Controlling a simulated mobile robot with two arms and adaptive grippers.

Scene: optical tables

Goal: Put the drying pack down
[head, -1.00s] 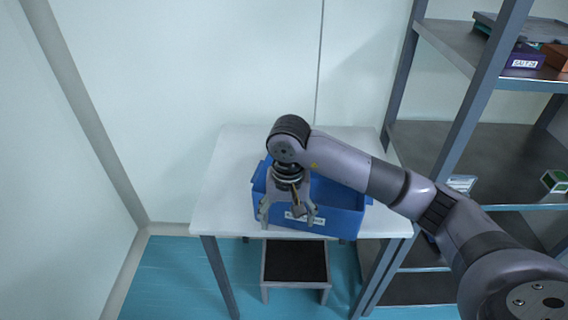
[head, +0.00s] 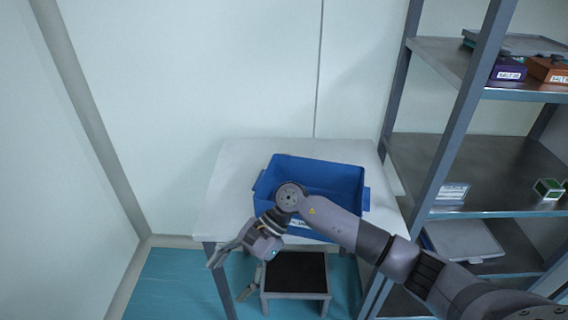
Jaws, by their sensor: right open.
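My right gripper (head: 228,281) is open, its fingers spread wide with nothing between them. It is in front of the table's front left edge, pointing down and to the left. I cannot make out the drying pack anywhere in the head view. The blue bin (head: 318,172) stands on the white table (head: 228,187). My right arm crosses the bin's front and hides part of its inside and its label. My left gripper is not in view.
A metal shelf rack (head: 480,150) on the right holds a purple box (head: 508,70), an orange box (head: 548,70) and a green box (head: 548,188). The table's left part is bare.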

